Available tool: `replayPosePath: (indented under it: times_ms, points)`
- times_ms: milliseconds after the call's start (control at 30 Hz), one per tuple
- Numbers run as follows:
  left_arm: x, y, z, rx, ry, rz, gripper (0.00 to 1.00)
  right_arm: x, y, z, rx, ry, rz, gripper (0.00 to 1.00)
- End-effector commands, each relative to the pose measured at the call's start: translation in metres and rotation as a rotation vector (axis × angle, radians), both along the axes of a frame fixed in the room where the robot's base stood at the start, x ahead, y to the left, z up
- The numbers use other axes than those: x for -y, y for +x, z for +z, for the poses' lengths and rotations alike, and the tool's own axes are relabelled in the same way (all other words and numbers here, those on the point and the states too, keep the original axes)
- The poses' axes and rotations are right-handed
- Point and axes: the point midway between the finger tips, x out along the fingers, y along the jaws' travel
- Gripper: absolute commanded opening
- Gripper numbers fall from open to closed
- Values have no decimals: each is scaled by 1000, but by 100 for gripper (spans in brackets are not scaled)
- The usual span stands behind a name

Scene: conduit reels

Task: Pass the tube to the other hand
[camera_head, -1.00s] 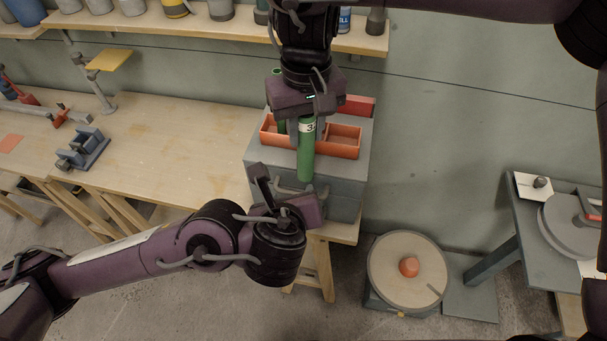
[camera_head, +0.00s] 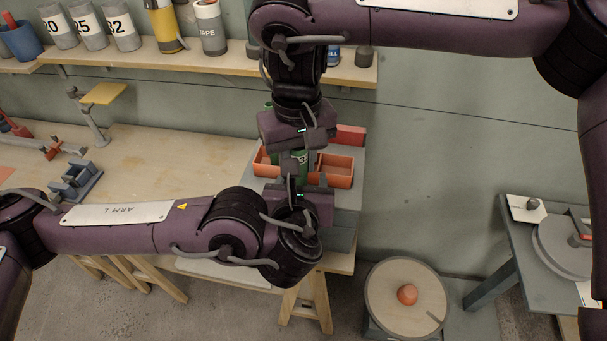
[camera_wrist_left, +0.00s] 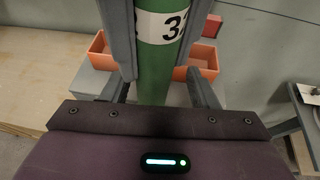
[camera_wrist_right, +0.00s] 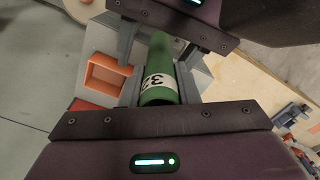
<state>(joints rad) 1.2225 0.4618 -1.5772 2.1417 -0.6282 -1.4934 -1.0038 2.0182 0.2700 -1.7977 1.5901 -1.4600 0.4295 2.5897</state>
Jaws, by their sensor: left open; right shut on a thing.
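The green tube with a white "32" label shows between the fingers in the left wrist view (camera_wrist_left: 160,75). It also shows in the right wrist view (camera_wrist_right: 160,80) and, mostly hidden by the grippers, in the head view (camera_head: 301,158). My right gripper (camera_head: 296,150) comes from above and is shut on the tube near its label. My left gripper (camera_head: 297,180) comes from below left. Its open fingers stand on both sides of the tube, and I cannot tell whether they touch it.
Orange bins (camera_head: 336,170) sit on a grey cabinet behind the grippers. A wooden bench (camera_head: 165,130) runs left, with a grey-blue fixture (camera_head: 78,182). A shelf (camera_head: 130,55) holds several cups above. A round reel (camera_head: 405,298) stands low at right.

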Motion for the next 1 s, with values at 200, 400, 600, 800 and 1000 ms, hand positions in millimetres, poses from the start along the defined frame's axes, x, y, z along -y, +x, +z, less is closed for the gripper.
replayPosePath:
  times_ms: [200,400,600,800,1000]
  points:
    - [4,19,-8,0,1,0,54,0,0,0,0,0,0,5]
    - [4,22,-10,-1,-2,0,54,0,0,0,0,0,0,5]
    - [4,22,-10,-1,-2,0,47,0,0,0,0,0,0,5]
    - [5,21,-9,-1,-2,-1,21,0,0,0,1,1,1,5]
    - [6,20,-9,-2,-4,-6,5,-2,0,1,1,7,4,35]
